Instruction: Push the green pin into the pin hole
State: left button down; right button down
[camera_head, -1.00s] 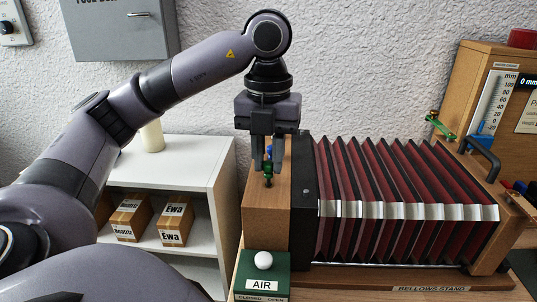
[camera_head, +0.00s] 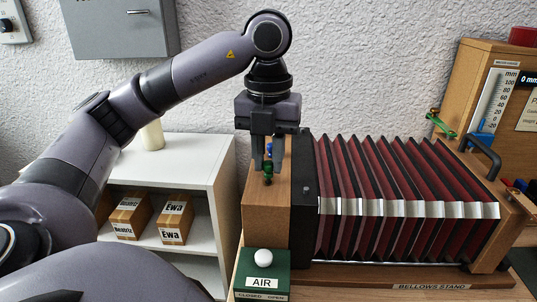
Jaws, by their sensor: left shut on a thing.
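A small blue part (camera_head: 269,149) shows between the fingers, just behind the pin. The pin hole is hidden, so I cannot tell how deep the pin sits. My right gripper is not in view.
The dark red bellows (camera_head: 405,195) stretches right along its stand (camera_head: 430,287). A green AIR box (camera_head: 262,284) with a white knob (camera_head: 263,256) stands in front of the block. A white shelf (camera_head: 205,185) with small boxes is to the left. A gauge panel (camera_head: 490,105) stands at the right.

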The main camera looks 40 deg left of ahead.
pick_arm(q)
jog(key=shift+f, duration=0.4)
jog(key=c, duration=0.7)
grip_release()
jog(key=shift+o, duration=0.2)
jog(key=shift+r, duration=0.15)
notch_tip(320, 180, up, 7)
jog(key=p, duration=0.7)
jog(key=shift+r+p, duration=0.2)
jog(key=shift+p, duration=0.1)
jog(key=shift+d+f, duration=0.1)
dwell(0.3)
